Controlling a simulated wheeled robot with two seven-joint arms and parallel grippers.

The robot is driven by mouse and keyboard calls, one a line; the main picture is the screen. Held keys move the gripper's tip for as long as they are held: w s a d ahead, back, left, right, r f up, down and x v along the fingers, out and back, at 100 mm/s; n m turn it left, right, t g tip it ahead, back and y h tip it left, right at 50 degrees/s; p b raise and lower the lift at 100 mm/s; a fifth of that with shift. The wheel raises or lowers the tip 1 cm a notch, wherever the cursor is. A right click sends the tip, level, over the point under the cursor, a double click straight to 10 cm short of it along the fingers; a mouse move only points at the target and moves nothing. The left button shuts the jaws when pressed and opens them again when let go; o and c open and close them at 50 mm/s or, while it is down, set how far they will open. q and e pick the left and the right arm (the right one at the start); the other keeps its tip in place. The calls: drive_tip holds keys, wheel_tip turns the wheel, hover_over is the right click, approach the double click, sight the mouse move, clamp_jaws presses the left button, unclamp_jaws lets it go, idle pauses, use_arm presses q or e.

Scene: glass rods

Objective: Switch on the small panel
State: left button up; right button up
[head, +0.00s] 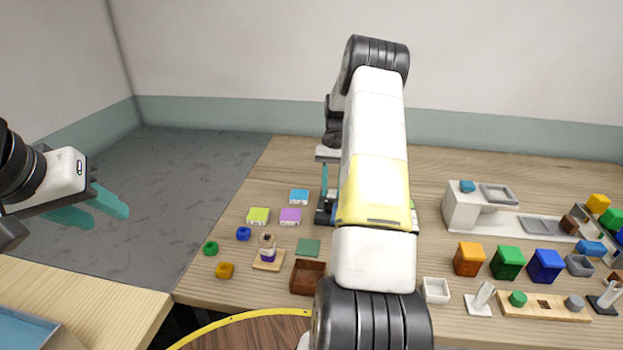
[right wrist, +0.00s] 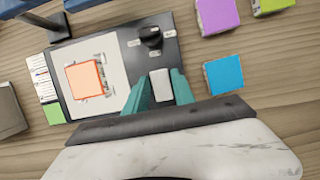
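The small panel is a dark board (right wrist: 120,52) with a black knob (right wrist: 150,37), a pale rectangular switch (right wrist: 161,86) and a light plate bearing an orange square (right wrist: 86,77). My right gripper (right wrist: 160,84) is over the panel's near edge, its teal fingers apart on either side of the switch. I cannot tell whether they touch it. In the head view my right arm hides most of the panel, and the right gripper (head: 325,185) shows only partly beside the arm. My left gripper (head: 98,208) is open and empty, over the floor at the left, far from the panel.
Blue (right wrist: 224,75) and purple (right wrist: 216,14) blocks lie to the right of the panel in the right wrist view. A brown box (head: 308,277) and small rings lie left of my right arm. Coloured blocks and a grey-white stand (head: 462,208) are at the right.

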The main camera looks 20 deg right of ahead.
drive_tip(key=shift+o, duration=1.1)
drive_tip(key=v, duration=0.7)
drive_tip(key=shift+r, duration=0.4)
drive_tip(key=shift+w, duration=0.1)
